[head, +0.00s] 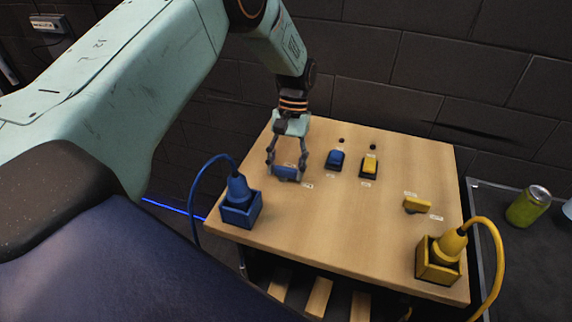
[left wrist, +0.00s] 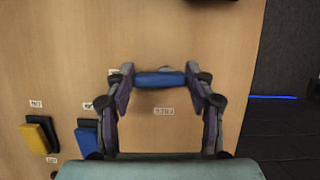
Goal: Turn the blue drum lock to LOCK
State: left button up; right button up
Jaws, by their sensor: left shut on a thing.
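The blue drum lock (head: 287,174) is on the wooden table top (head: 330,222), toward its left side. Its blue bar (left wrist: 159,79) lies crosswise between the fingertips in the left wrist view. My left gripper (head: 286,168) reaches down from above and is shut on the blue drum lock, one finger at each end of the bar. A small white label lies beside the lock (left wrist: 164,111); its lettering is too small to read. The drum under the bar is mostly hidden. My right gripper is not in view.
A blue button (head: 335,159) and a yellow button (head: 370,167) stand right of the lock. A blue plug in a socket box (head: 240,210) is near the left edge. A yellow bar (head: 416,205) and a yellow plug box (head: 437,262) are at the right. A can (head: 528,207) stands beyond.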

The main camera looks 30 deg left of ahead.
pick_arm(q)
jog(key=shift+w+m, duration=0.2)
jog(key=shift+m, duration=0.2)
jog(key=o, duration=1.2)
jog(key=shift+c, duration=0.2)
jog(key=shift+s, duration=0.1)
jog(key=shift+r, duration=0.15)
jog(key=v, duration=1.1)
jog(key=shift+w+r, duration=0.25)
jog(key=shift+r, duration=0.05)
